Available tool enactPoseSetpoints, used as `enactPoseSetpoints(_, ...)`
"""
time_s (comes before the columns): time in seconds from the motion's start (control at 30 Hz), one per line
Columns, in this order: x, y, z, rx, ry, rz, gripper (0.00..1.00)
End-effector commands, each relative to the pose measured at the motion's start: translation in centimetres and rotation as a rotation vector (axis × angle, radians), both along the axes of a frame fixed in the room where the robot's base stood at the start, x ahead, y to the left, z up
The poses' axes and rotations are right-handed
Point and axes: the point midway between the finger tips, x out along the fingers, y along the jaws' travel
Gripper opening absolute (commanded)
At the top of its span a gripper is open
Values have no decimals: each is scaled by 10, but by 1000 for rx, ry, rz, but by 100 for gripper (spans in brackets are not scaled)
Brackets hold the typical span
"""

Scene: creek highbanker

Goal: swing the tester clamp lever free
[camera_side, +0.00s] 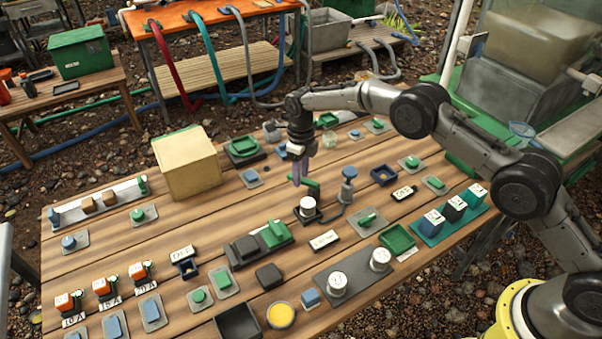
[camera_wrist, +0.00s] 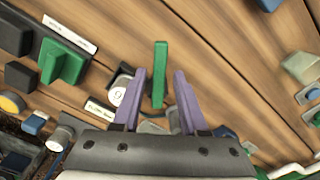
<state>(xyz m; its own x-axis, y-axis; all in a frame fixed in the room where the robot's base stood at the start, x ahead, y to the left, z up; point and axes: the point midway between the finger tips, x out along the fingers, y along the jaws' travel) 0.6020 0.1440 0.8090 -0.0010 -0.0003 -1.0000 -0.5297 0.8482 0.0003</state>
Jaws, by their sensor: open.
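The tester (camera_side: 306,216) is a small dark base on the wooden table, with a white round-topped part (camera_side: 307,203) on it. A green bar (camera_side: 311,182), which looks like the clamp lever, sticks out above it. My gripper (camera_side: 299,178) points down just over the tester, beside the bar. In the wrist view the purple fingers (camera_wrist: 160,78) are apart, and the green bar (camera_wrist: 160,60) runs lengthwise in the gap between them, with space showing on both sides. I cannot tell whether the fingertips reach its height. The white part (camera_wrist: 118,95) shows left of the left finger.
A blue-grey post (camera_side: 348,184) stands close right of the tester. A black block with a green switch (camera_side: 273,235) lies in front-left, and a white label (camera_side: 324,239) in front. A tan box (camera_side: 187,163) stands farther left. Bare planks lie left of the tester.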

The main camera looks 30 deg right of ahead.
Motion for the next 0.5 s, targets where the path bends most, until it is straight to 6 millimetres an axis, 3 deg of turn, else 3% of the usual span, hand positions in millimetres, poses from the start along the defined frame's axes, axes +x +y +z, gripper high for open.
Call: enactPoseSetpoints(0.5, 0, 0, 47, 0, -2, 0, 42)
